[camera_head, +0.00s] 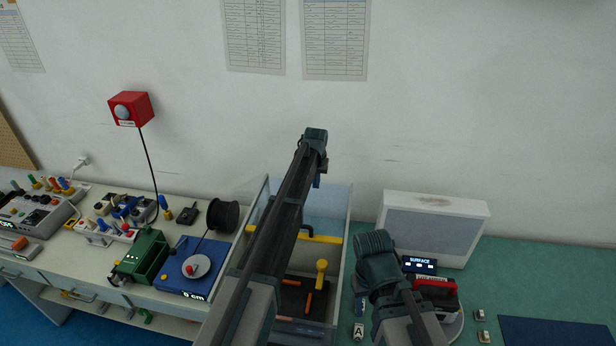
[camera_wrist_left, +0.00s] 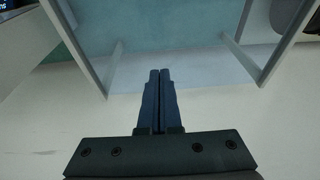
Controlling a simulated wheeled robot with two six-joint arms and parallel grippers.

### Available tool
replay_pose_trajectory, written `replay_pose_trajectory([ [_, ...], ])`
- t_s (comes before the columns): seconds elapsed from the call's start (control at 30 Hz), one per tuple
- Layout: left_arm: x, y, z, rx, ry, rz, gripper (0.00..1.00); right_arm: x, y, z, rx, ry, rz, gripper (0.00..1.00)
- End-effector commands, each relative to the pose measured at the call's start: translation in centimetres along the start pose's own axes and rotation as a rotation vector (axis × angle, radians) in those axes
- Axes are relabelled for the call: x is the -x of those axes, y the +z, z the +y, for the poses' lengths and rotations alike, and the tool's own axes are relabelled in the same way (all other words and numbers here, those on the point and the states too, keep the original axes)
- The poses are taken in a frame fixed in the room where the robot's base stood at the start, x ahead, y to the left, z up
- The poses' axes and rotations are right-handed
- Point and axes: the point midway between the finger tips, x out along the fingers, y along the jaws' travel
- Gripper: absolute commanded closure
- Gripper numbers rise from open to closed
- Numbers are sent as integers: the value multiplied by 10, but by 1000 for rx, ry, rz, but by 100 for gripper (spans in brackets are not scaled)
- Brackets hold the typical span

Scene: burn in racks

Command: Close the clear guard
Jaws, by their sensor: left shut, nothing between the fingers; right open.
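The clear guard (camera_head: 335,200) is a see-through bluish pane between two pale side walls, on the bench in the head view. A yellow bar (camera_head: 325,239) runs across near its lower edge. My left arm covers much of the guard. My left gripper (camera_head: 317,180) is over the guard's back part, mostly hidden by its own wrist. In the left wrist view, its fingers (camera_wrist_left: 160,76) are shut with nothing between them, in front of the pane (camera_wrist_left: 190,72) and side walls. I cannot tell if they touch it. My right gripper (camera_head: 362,300) is open, right of the guard, fingertips mostly hidden.
Inside the guard is a dark fixture with a yellow knob (camera_head: 321,268). To the left are a black spool (camera_head: 224,215), a blue scale (camera_head: 188,268) and a green device (camera_head: 144,256). A white box (camera_head: 435,222) stands at the right, with a red-topped device (camera_head: 436,290) before it.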

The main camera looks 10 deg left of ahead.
Motion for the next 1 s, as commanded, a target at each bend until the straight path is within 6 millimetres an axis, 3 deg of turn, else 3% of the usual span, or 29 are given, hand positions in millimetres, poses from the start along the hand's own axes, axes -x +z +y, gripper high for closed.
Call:
replay_pose_trajectory([
  [0.03, 17, 12, -1, 0, -3, -60, 100, 16, 0, 2, -1, 0, 0, 50],
  [0.2, 47, 38, -2, -1, -10, -216, 100, 42, 2, 4, 0, -1, -1, 50],
  [0.5, 95, 82, -4, 0, -23, -502, 100, 71, 4, 7, 3, -1, -2, 50],
  [0.73, 116, 103, -6, 0, -29, -635, 100, 77, 4, 7, 4, 0, -3, 50],
  [1.0, 122, 109, -6, 0, -31, -674, 100, 78, 4, 7, 4, 0, -3, 50],
])
